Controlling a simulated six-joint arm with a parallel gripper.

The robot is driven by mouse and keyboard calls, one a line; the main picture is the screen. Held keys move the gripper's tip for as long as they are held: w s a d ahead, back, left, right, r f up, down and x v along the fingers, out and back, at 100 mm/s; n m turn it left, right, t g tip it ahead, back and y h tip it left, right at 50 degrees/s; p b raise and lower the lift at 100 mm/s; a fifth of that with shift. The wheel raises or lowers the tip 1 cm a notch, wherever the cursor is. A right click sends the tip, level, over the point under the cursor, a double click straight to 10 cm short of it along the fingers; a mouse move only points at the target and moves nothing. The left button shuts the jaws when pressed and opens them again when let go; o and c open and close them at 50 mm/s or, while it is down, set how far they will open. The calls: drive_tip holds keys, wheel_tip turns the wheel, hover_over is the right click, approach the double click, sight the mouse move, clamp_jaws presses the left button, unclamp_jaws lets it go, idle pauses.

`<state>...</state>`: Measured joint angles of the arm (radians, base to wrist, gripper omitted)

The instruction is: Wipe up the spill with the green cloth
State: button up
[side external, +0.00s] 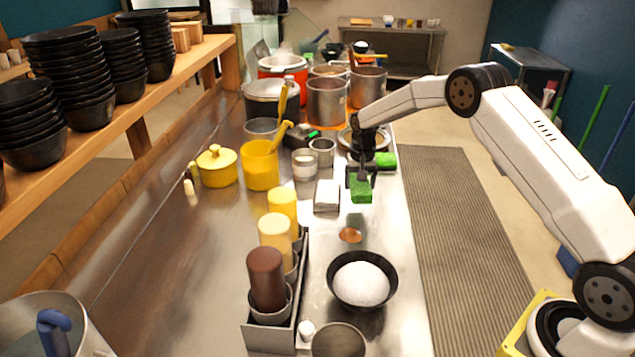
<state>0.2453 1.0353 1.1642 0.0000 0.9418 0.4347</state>
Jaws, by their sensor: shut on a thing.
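My gripper (361,179) is at the right part of the steel counter, pointing down. It is shut on a green cloth (361,192), which hangs below the fingers. The cloth appears to be just above the counter; I cannot tell whether it touches. A small brown spill (350,235) lies on the counter, in front of the cloth and slightly left of it. A second green item (385,160) lies behind my gripper, near the counter's right edge.
A black bowl of white grains (361,284) stands close in front of the spill. A rack of bottles (302,290) is at left, and a stack of white napkins (327,196) is left of my gripper. Yellow pots (260,166) and steel pots (327,101) stand farther back.

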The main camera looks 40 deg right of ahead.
sight(345, 239)
drive_tip(key=s+a+r+n, duration=0.1)
drive_tip(key=s+a+n, duration=0.5)
drive_tip(key=n, duration=0.1)
drive_tip(key=shift+s+a+r+n, duration=0.3)
drive_tip(key=shift+a+n, duration=0.05)
drive_tip(key=shift+n, duration=0.05)
drive_tip(key=shift+f, duration=0.15)
drive_tip(key=shift+f, duration=2.85)
drive_tip(key=shift+f, duration=0.5)
drive_tip(key=shift+a, duration=0.15)
drive_tip(key=shift+a, duration=2.35)
drive_tip(key=shift+d, duration=0.2)
